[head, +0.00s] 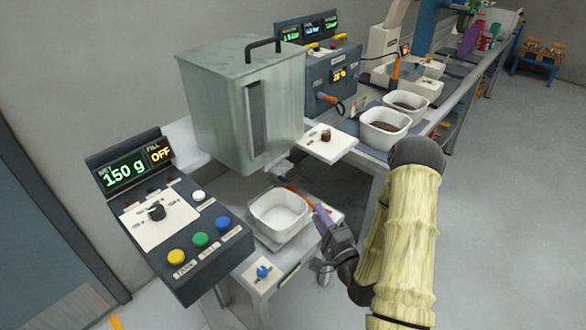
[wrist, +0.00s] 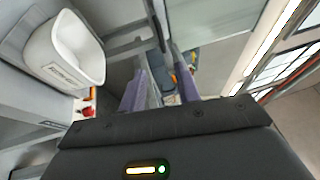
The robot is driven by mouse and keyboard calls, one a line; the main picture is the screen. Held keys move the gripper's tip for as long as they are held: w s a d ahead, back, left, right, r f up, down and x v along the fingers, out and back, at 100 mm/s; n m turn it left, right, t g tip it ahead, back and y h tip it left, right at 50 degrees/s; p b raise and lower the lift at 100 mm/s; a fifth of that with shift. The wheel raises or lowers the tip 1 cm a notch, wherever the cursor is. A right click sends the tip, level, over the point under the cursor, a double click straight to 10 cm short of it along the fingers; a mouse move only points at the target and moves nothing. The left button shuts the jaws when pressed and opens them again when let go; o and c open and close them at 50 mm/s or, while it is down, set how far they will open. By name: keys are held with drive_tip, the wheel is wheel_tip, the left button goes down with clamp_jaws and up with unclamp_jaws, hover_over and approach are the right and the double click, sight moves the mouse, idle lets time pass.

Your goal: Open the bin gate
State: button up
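The bin (head: 245,105) is a grey-green metal box with a black top handle and a dark slot on its front. A small spout (head: 280,168) shows under it; I cannot tell the gate's position. A thin orange-red handle (head: 300,197) lies below the bin, just behind the white tub (head: 278,212). My gripper (head: 325,222) is low at the tub's right, its purple fingers pointing toward the orange handle. In the wrist view the fingers (wrist: 162,88) stand apart, with nothing clearly held. The tub (wrist: 72,50) also shows there at upper left.
A control panel (head: 165,215) reads 150 g and fill OFF, with yellow, green and blue buttons. A blue knob (head: 263,272) sits at the bench front. A white shelf with a brown knob (head: 326,136) juts out right of the bin. Floor at right (head: 500,220) is clear.

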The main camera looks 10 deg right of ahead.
idle(0.4)
drive_tip(key=b+x, duration=0.5)
drive_tip(key=b, duration=0.4)
drive_tip(key=shift+d+f, duration=0.15)
drive_tip(key=shift+f, duration=0.05)
drive_tip(key=b, duration=0.4)
drive_tip(key=shift+w+a+r, duration=0.2)
drive_tip(key=shift+w, duration=0.2)
drive_tip(key=x, duration=1.1)
drive_tip(key=shift+w+r, duration=0.25)
